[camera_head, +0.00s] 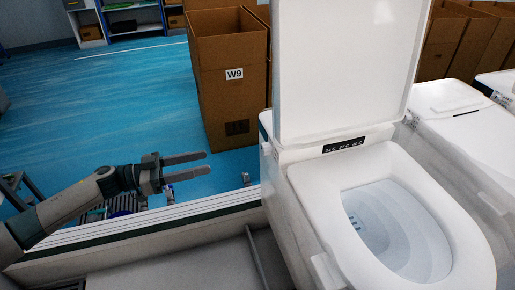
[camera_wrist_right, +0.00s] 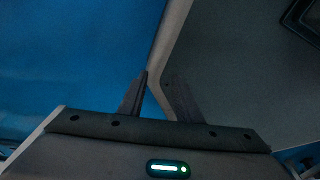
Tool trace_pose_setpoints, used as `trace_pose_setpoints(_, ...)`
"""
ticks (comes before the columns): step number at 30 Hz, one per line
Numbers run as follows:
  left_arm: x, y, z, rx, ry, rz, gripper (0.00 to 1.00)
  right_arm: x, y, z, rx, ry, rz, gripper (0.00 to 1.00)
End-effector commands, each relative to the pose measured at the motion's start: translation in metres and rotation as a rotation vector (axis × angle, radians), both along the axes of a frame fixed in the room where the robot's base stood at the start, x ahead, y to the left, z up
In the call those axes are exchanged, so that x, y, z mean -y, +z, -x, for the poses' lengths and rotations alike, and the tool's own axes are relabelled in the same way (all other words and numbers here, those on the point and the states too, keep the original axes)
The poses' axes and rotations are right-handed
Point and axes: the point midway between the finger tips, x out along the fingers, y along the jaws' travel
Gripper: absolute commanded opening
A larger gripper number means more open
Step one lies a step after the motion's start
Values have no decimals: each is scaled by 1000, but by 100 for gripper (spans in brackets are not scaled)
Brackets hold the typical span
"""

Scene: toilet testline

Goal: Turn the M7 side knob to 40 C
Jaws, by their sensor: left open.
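A white toilet (camera_head: 305,190) stands at the right of centre in the head view with its lid (camera_head: 345,65) up. A dark label strip (camera_head: 344,145) behind the seat carries temperature marks, apparently 34, 37 and 40 C. A small pale part (camera_head: 266,148) sits on the toilet's left side near the hinge; I cannot tell whether it is the knob, nor its setting. My left gripper (camera_head: 207,162) is open and empty, left of the toilet and apart from it. My right gripper (camera_wrist_right: 154,75) shows in its wrist view with fingers apart and nothing between them.
A tall open cardboard box marked W9 (camera_head: 233,100) stands on the blue floor behind my left gripper. A pale line rail (camera_head: 150,222) runs below that gripper. More toilets (camera_head: 465,130) and boxes (camera_head: 455,40) crowd the right. Blue floor (camera_head: 90,110) is clear at upper left.

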Motion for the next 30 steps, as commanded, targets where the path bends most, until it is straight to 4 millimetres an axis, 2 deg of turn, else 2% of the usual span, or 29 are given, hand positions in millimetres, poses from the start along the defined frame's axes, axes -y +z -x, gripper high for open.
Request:
trace_pose_setpoints(5,2,1,-1,0,0,1,48,0,1,1,-2,0,0,31)
trace_pose_setpoints(11,15,2,-5,1,-1,2,48,3,4,8,-18,-1,5,31)
trace_pose_setpoints(17,41,4,-13,1,-2,3,48,6,11,23,-51,-3,13,31)
trace_pose_setpoints(30,116,4,-38,1,-1,2,48,6,36,17,-41,-3,11,31)
